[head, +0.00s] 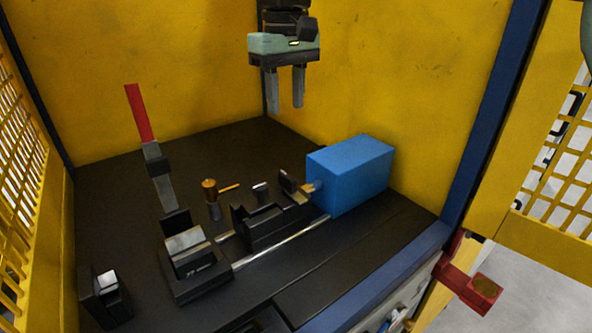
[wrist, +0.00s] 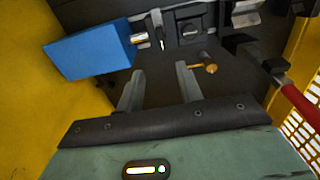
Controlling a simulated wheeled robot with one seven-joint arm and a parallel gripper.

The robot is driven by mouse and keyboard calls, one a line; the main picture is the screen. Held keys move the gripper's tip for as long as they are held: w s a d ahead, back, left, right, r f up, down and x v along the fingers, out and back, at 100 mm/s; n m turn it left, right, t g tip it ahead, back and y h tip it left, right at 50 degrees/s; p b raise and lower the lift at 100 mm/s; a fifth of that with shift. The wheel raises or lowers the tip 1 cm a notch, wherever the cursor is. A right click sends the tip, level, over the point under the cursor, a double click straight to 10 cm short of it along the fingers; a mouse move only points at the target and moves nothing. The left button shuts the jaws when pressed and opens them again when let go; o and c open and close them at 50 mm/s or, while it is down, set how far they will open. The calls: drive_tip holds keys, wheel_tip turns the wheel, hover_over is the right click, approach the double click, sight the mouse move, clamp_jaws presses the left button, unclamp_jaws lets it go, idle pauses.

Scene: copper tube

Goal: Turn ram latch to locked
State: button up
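My gripper (head: 286,103) hangs high above the back of the dark bench, its two fingers apart with nothing between them. The wrist view shows the same empty gap between the fingertips (wrist: 159,70). A blue box (head: 350,172), joined to a brass-coloured rod, sits at the right; it also shows in the wrist view (wrist: 88,53). A small copper-coloured post with a side handle (head: 210,188) stands left of the black fixture, also in the wrist view (wrist: 209,68). A lever with a red grip (head: 139,112) stands upright. I cannot tell which part is the ram latch.
The black fixture (head: 262,226) sits along a shiny rail, with a dark block (head: 196,262) at its near end. Yellow walls close the back and sides. A blue post (head: 497,110) edges the front opening. Bare bench (head: 225,148) lies behind the fixture.

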sight(287, 175)
wheel_tip(287, 175, down, 17)
drive_tip(key=shift+s+p, duration=0.1)
drive_tip(key=shift+p, duration=0.5)
clamp_jaws()
